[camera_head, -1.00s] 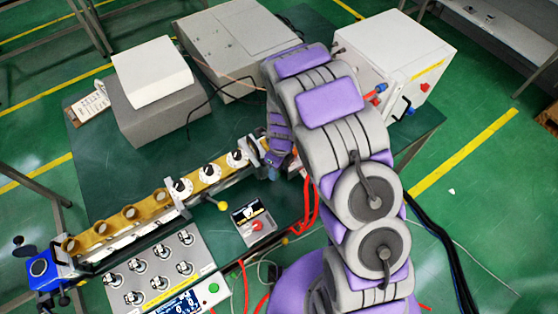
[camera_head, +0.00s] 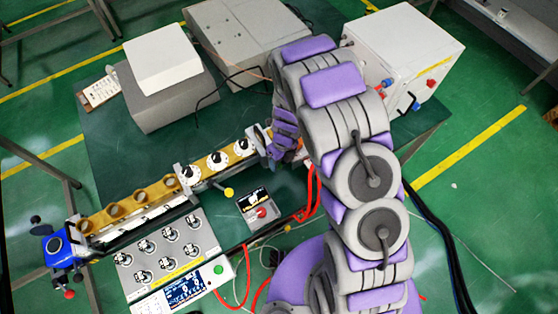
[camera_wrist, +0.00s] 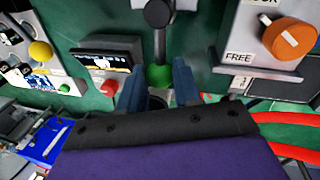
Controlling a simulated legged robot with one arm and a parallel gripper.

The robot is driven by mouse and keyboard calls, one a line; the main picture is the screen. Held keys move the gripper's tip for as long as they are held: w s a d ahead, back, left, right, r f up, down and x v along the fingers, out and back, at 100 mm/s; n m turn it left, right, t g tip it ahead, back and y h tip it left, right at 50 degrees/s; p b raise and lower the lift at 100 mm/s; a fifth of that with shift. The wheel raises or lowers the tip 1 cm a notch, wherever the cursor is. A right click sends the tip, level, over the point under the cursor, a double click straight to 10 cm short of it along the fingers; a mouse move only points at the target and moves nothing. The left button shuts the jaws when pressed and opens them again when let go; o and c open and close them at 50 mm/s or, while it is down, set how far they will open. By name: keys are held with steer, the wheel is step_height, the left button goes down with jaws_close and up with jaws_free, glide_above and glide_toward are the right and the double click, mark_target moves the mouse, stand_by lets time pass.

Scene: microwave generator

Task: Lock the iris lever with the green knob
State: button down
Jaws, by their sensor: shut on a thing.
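The green knob (camera_wrist: 159,76) is at the near end of a dark lever rod (camera_wrist: 159,46), centred in the wrist view. My gripper (camera_wrist: 158,88) has its two blue fingers on either side of the knob and is shut on it. A black ball (camera_wrist: 158,13) is further up the same rod. To the right is an orange knob (camera_wrist: 290,38) on a grey plate marked "FREE", with another label partly cut off at the top. In the head view my arm hides the green knob and most of my gripper.
A brass-coloured beam assembly with white dials (camera_head: 216,160) runs left of my gripper. A small box with a display and red button (camera_head: 258,205) stands below it, near a yellow ball knob (camera_head: 228,191). Red cables (camera_head: 313,195) hang beside my arm. A white cabinet (camera_head: 410,55) stands behind.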

steer(key=c, duration=1.1)
jaws_free()
steer(key=shift+w, duration=0.2)
steer(key=o, duration=0.3)
steer(key=shift+s+a, duration=0.1)
steer(key=shift+a, duration=0.15)
steer(key=shift+d, duration=0.1)
steer(key=shift+d+r, duration=0.15)
steer(key=shift+r, duration=0.35)
steer(key=r, duration=0.5)
steer(key=w+d+r, duration=0.1)
steer(key=r, duration=0.4)
steer(key=w+r, duration=0.1)
steer(key=r, duration=0.5)
steer(key=shift+w+d+p, duration=0.2)
steer(key=shift+d+p, duration=0.2)
